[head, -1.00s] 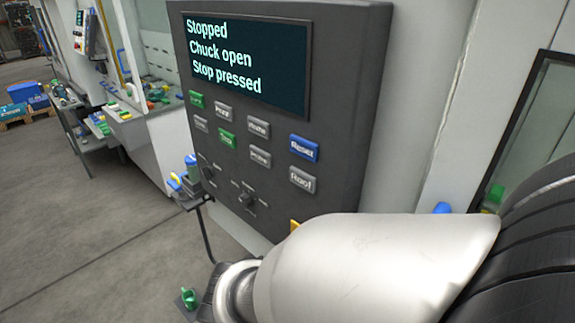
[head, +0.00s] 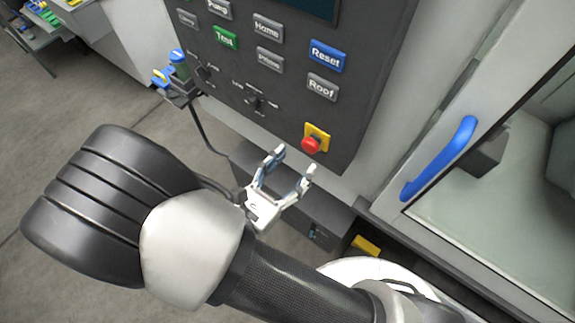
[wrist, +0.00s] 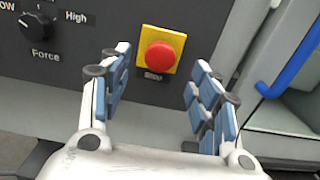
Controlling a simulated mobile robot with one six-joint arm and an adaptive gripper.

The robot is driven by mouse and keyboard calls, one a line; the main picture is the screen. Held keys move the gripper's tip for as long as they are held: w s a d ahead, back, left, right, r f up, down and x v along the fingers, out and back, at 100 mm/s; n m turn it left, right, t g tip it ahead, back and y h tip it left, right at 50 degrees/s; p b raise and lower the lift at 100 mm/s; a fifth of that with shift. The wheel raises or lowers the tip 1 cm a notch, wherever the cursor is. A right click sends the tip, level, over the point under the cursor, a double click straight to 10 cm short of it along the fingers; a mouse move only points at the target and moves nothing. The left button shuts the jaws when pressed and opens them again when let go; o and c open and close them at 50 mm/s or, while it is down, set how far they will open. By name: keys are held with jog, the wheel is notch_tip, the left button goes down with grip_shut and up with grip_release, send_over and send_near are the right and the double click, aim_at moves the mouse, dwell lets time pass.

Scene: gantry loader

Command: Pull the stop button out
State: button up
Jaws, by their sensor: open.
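The stop button (head: 311,145) is a red mushroom head on a yellow square plate, low on the right of the dark control panel. In the wrist view the red button (wrist: 160,57) sits ahead of the fingers, a little above and between their tips. My gripper (head: 294,160) is open and empty, just below and left of the button, apart from it. In the wrist view my gripper (wrist: 157,58) shows both blue-padded fingers spread wide. A label under the button is partly readable. The display's text is out of view now.
The control panel (head: 240,80) carries several push buttons and rotary knobs. A blue door handle (head: 440,160) stands right of the panel, by a glazed door. A small stand with bottles (head: 178,75) is at the panel's left edge.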

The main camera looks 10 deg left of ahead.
aim_at(307, 149)
jog(key=shift+x, duration=3.4)
jog(key=c, duration=1)
jog(key=shift+c, duration=0.2)
jog(key=shift+s+a, duration=0.15)
jog(key=shift+s, duration=0.1)
jog(key=o, duration=1)
jog(key=shift+o, duration=0.2)
jog(key=shift+s, duration=0.1)
